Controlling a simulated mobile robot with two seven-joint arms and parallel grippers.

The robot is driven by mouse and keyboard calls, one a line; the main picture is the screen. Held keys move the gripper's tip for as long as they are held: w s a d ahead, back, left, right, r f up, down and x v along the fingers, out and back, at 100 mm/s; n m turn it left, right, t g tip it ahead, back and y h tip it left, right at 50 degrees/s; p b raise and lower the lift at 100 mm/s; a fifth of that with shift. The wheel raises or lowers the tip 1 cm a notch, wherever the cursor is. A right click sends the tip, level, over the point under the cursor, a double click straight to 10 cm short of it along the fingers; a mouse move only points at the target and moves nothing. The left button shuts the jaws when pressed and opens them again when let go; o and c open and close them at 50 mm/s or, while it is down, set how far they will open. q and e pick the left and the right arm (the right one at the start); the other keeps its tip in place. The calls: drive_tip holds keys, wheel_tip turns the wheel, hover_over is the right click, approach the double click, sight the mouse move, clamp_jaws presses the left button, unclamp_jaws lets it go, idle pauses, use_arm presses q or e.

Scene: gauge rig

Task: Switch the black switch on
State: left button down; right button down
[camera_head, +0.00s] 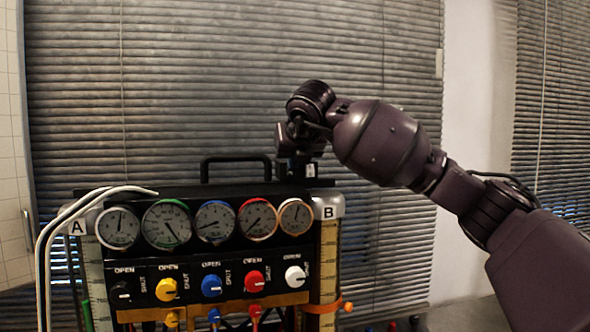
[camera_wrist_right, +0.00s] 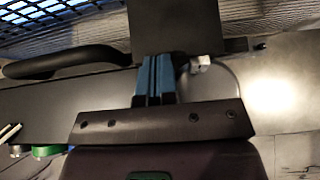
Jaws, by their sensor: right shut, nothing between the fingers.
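The gauge rig (camera_head: 190,258) has a black front panel with round gauges above a row of coloured knobs. A black knob (camera_head: 121,291) sits at the left end of that row under an OPEN label; I cannot tell whether it is the black switch. My right gripper (camera_head: 297,172) points down at the rig's top, near its right end, and is small and dark there. In the right wrist view its blue fingers (camera_wrist_right: 154,78) are shut together and empty, over the dark top surface. A dark block (camera_wrist_right: 175,27) lies just beyond the fingertips. My left gripper is not in view.
A black carry handle (camera_head: 236,160) stands on the rig's top, left of my right gripper; it also shows in the wrist view (camera_wrist_right: 65,60). White hoses (camera_head: 65,215) curve over the left end. A small pale fitting (camera_wrist_right: 201,63) sits right of the fingers. Blinds hang behind.

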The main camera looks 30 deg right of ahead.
drive_tip(key=shift+r+p, duration=0.45)
drive_tip(key=shift+r, duration=0.25)
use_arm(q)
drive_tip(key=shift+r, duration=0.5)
use_arm(e)
drive_tip(key=shift+r, duration=0.1)
